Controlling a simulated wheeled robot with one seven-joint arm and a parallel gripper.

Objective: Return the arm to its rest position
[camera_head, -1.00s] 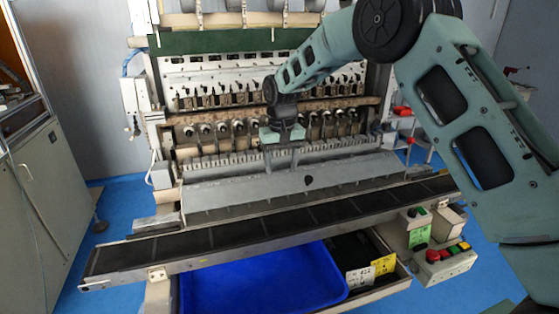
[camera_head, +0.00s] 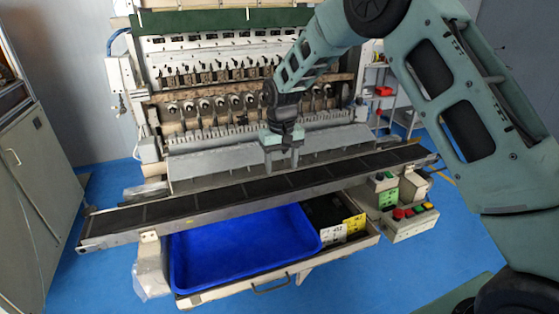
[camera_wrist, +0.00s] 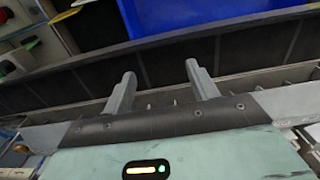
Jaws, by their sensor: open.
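My gripper (camera_head: 281,160) hangs at the end of my green arm in front of the coil winder (camera_head: 230,85), near its grey sloped ledge (camera_head: 215,162). Its two fingers point down, apart, with nothing between them. In the wrist view my gripper (camera_wrist: 160,85) also shows two separate, empty fingers, with the dark rail (camera_wrist: 75,90) beyond them. My arm reaches in from the right, bent high at the elbow. I cannot tell whether the fingers touch the ledge or rail.
The long dark rail runs across the machine's front. A blue bin (camera_head: 240,245) sits in a drawer below it. A control box with buttons (camera_head: 411,217) is at the right. A grey cabinet (camera_head: 35,180) stands at the left. Blue floor (camera_head: 360,280) is open in front.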

